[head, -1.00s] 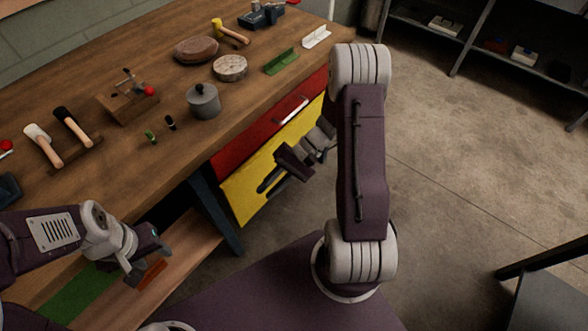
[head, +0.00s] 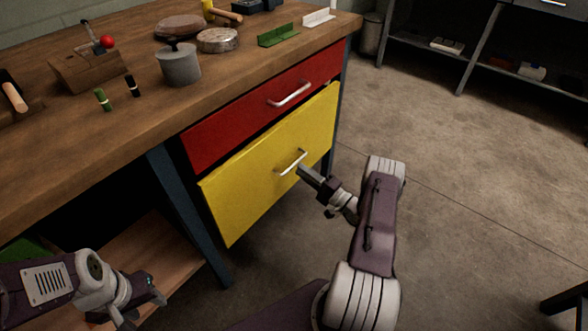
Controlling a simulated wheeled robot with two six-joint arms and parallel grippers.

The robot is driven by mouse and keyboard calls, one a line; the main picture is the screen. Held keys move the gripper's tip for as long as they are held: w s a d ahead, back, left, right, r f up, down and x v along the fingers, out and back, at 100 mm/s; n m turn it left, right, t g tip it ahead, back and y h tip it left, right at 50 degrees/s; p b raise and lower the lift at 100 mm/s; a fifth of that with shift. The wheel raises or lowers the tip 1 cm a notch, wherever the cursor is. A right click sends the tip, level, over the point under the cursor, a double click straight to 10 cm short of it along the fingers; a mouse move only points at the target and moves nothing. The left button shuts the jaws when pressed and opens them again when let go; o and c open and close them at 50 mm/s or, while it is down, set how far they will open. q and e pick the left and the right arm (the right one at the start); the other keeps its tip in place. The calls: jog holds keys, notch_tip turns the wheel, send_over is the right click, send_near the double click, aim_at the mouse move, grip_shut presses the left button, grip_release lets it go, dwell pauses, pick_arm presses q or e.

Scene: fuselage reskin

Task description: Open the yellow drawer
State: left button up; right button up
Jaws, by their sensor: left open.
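The yellow drawer (head: 240,192) sits below the red drawer (head: 235,120) under the wooden workbench. My left gripper (head: 146,305) is open and empty at the lower left, well away from the drawers.
The workbench top (head: 130,135) carries a grey pot (head: 178,66), a wooden block with a red knob (head: 88,70), a green angle piece (head: 279,36) and other items. A blue bench leg (head: 190,215) stands left of the drawers.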

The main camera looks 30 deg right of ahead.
aim_at(294, 164)
jog(key=b+x, duration=0.1)
jog(key=x, duration=0.3)
jog(key=shift+w+a, duration=0.1)
jog(key=shift+w, duration=0.15)
grip_shut()
dwell(1.1)
